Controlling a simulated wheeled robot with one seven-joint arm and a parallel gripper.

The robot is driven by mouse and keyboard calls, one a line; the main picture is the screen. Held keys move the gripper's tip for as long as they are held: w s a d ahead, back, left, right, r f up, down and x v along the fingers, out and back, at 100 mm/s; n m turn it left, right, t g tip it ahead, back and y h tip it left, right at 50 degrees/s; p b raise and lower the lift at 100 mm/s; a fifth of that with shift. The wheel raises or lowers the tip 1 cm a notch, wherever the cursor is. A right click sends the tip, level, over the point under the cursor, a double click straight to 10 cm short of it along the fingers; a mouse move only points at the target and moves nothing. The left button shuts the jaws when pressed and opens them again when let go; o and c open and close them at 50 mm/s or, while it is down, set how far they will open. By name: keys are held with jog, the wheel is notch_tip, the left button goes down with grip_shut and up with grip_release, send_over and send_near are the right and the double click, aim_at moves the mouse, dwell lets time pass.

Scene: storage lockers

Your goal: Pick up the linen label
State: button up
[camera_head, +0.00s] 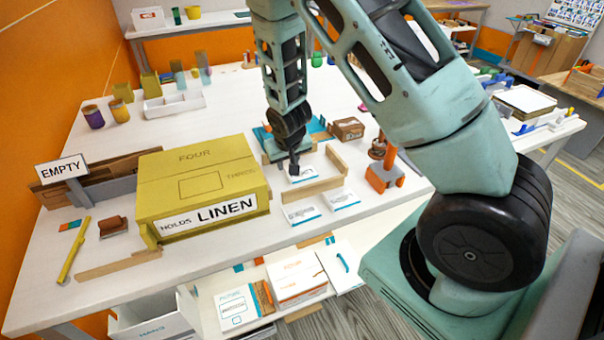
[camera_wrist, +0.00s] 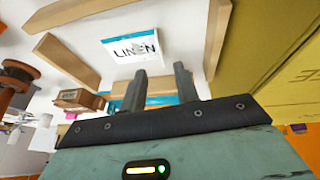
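The linen label (camera_wrist: 118,50) is a white card with a blue edge and the word LINEN, lying flat on the white table in the wrist view. In the head view the card (camera_head: 306,175) lies between wooden strips, partly hidden by my gripper (camera_head: 294,170). In the wrist view my gripper (camera_wrist: 160,70) is open, with nothing between its two dark fingers. The fingertips are beside the card's lower right edge in that picture; I cannot tell their height over it.
Wooden strips (camera_head: 313,189) border the card's spot. Two more cards (camera_head: 301,212) lie in front. A yellow box (camera_head: 190,180) marked HOLDS LINEN stands at left, and a small brown box (camera_head: 347,129) at right. An EMPTY sign (camera_head: 61,168) stands far left.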

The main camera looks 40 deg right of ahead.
aim_at(302, 174)
jog(key=shift+s+p+x, duration=0.2)
jog(key=shift+p+x, duration=0.75)
jog(key=shift+x, duration=1.6)
jog(key=shift+f, duration=0.1)
grip_shut()
